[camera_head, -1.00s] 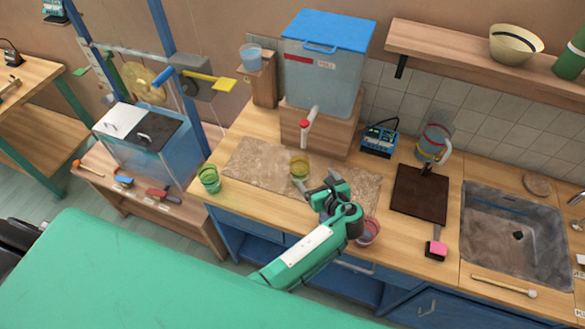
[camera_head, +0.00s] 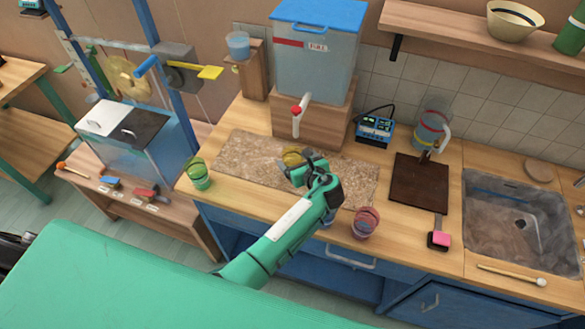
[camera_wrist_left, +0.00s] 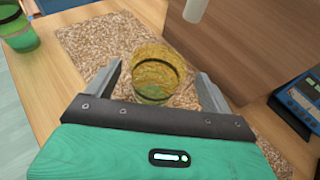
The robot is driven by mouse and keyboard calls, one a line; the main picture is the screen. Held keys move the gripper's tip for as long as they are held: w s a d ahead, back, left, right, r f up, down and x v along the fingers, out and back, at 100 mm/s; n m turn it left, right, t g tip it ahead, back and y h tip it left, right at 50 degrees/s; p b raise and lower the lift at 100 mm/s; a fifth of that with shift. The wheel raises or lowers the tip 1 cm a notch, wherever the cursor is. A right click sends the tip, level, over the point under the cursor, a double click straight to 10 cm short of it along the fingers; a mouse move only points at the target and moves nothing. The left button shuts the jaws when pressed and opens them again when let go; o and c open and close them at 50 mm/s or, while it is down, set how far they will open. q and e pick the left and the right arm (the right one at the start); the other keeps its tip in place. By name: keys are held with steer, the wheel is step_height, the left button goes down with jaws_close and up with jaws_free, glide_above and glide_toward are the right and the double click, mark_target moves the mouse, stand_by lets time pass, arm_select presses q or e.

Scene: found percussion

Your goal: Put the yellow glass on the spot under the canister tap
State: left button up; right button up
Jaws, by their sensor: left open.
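The yellow glass (camera_head: 292,155) stands upright on the speckled mat (camera_head: 245,160), partly hidden behind my left gripper (camera_head: 300,172). In the left wrist view, the yellow glass (camera_wrist_left: 155,78) shows between the two fingertips of my open left gripper (camera_wrist_left: 158,82), with gaps visible on both sides. The clear canister (camera_head: 315,68) with a blue lid sits on a wooden block (camera_head: 320,125). Its white tap (camera_head: 297,124) with a red knob hangs in front of the block, behind the glass. The tap's end (camera_wrist_left: 195,9) shows at the top of the wrist view. No right gripper shows.
A green glass (camera_head: 198,175) stands left of the mat and a red glass (camera_head: 365,222) at the counter's front edge. A blue device (camera_head: 375,128), a dark board (camera_head: 418,183) and a jug (camera_head: 430,125) are to the right. The mat's left part is clear.

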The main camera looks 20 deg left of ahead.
mark_target(288, 152)
arm_select(q)
steer(key=b+x, duration=0.3)
steer(key=x, duration=0.1)
steer(key=shift+s+f, duration=0.2)
steer(key=shift+w+a+b, duration=0.35)
steer(key=shift+b, duration=0.15)
steer(key=shift+r, duration=0.1)
steer(key=c, duration=1.3)
steer(key=shift+r, duration=0.1)
